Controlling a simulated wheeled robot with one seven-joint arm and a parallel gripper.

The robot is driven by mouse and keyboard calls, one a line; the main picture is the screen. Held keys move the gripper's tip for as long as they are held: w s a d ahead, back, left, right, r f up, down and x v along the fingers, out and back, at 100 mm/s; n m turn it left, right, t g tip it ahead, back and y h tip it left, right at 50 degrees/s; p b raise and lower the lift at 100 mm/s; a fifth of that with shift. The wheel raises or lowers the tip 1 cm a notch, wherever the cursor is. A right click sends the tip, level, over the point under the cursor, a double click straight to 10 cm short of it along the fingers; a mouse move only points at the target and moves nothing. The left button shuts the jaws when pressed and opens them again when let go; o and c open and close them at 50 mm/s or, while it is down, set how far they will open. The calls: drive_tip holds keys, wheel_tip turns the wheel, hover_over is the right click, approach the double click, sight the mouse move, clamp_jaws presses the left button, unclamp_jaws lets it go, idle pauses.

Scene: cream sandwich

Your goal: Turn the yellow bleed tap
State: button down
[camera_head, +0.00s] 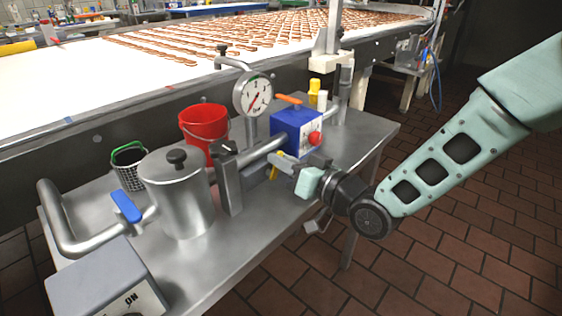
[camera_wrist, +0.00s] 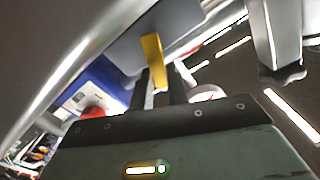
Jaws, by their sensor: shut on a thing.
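The yellow bleed tap (camera_head: 274,172) shows as a small yellow strip under the steel pipe, below the blue box, partly hidden by my gripper. In the wrist view, the tap's yellow handle (camera_wrist: 153,60) hangs from a grey block and reaches between my dark fingers. My gripper (camera_head: 282,162) comes in from the right, at the front of the pipe. In the wrist view, my gripper (camera_wrist: 157,88) is shut on the lower end of the yellow handle.
A blue box (camera_head: 291,126) with a red knob sits just above the tap. A pressure gauge (camera_head: 253,94), a red bucket (camera_head: 204,138) and a steel pot (camera_head: 178,200) stand to the left on the steel table (camera_head: 250,238). The floor in front is clear.

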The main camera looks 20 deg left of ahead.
drive_tip(key=shift+w+f+m, duration=0.1)
drive_tip(key=shift+w+m, duration=0.05)
drive_tip(key=shift+m, duration=0.45)
drive_tip(key=c, duration=1.4)
unclamp_jaws()
drive_tip(key=shift+o, duration=0.2)
drive_tip(key=shift+d, duration=0.1)
drive_tip(key=v, duration=1.7)
drive_tip(key=shift+d, duration=0.15)
